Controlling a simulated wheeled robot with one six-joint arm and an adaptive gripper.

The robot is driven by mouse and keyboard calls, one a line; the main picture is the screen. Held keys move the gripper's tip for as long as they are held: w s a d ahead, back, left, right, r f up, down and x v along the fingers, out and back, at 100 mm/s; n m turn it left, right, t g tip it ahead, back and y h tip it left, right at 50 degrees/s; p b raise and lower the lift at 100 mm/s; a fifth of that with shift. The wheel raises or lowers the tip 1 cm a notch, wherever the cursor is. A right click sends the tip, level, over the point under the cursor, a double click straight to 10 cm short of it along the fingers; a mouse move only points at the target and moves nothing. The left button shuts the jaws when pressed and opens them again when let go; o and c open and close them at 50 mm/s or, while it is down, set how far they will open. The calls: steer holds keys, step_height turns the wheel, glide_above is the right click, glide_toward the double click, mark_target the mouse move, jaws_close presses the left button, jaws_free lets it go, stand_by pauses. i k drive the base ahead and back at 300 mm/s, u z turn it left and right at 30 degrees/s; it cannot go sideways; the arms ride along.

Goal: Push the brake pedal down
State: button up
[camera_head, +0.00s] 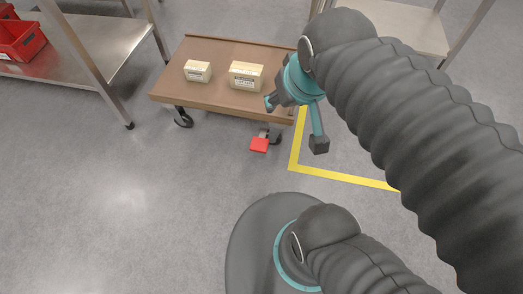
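The brake pedal (260,144) is a small red plate low at the front right caster of a brown cart (205,94). It sits just above the grey floor. My gripper (294,124) is open, with its two teal and dark fingers spread wide apart. It is in front of the cart's front right corner, up and to the right of the pedal in the picture. No contact with the pedal shows, and nothing is between the fingers. I cannot tell the pedal's exact tilt.
Two cream boxes, a smaller one (198,71) and a larger one (246,75), stand on the cart. A steel table (105,60) with red bins (20,40) is at the left. Yellow tape (345,178) marks the floor at the right. Floor in front of the cart is clear.

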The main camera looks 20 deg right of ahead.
mark_target(259, 144)
steer(key=u, duration=1.2)
steer(key=k, duration=0.35)
steer(key=z, duration=1)
